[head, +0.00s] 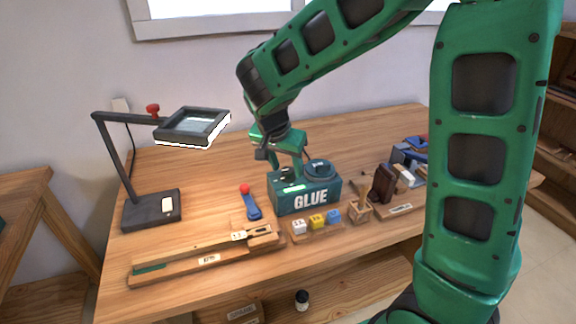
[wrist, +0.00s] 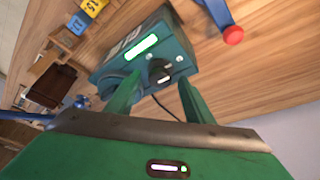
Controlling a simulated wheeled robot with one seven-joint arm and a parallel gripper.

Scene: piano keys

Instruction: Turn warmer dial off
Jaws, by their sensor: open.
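The green glue warmer (head: 308,198), lettered GLUE, stands on the workbench in the head view. It also shows in the wrist view (wrist: 177,50), with a lit white-green strip (wrist: 141,47). A small black dial (wrist: 158,72) with a white mark sits on the warmer, beside a small green light. My gripper (head: 286,168) is above the left part of the warmer, pointing down. In the wrist view my gripper (wrist: 160,80) is open, its two green fingers on either side of the dial. I cannot tell whether they touch it. The dial is hard to make out in the head view.
Coloured blocks (head: 317,222) stand in front. A black lamp (head: 152,208) is at the left, and a long wooden piece (head: 205,258) lies along the front edge. The back-left bench is clear.

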